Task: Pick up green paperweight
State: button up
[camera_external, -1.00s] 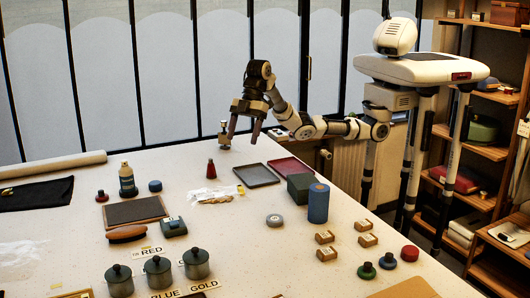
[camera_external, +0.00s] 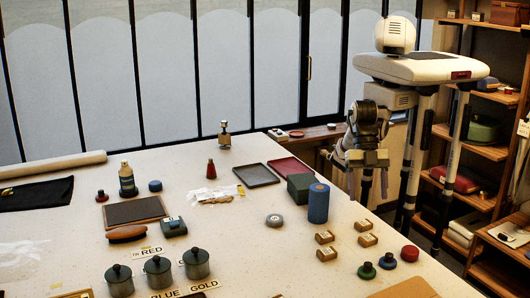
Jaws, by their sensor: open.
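A small round green piece with a dark knob (camera_external: 366,271) stands at the front right of the white table; it looks like the green paperweight. A similar blue piece (camera_external: 387,261) and a red piece (camera_external: 410,254) stand close beside it, to its right. My gripper (camera_external: 368,174) is open and empty, folded in near my body beyond the table's right edge. It is well behind the green piece and apart from it.
A shelf (camera_external: 490,150) is at the right.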

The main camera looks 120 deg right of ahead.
send_near(368, 264)
jog(key=p+x, duration=0.1)
jog(key=x, duration=0.1)
jog(key=p+x, duration=0.1)
jog(key=x, duration=0.1)
jog(key=shift+s+d+f, duration=0.1)
jog(key=shift+d+f, duration=0.1)
jog(key=shift+f, duration=0.05)
jog(key=p+x, duration=0.3)
jog(key=x, duration=0.2)
jog(key=shift+a, duration=0.3)
jog(key=shift+a+f, duration=0.1)
jog(key=shift+f, duration=0.2)
jog(key=shift+c, duration=0.4)
jog(key=c, duration=1.1)
jog(key=shift+r, duration=0.1)
jog(key=shift+c, duration=0.2)
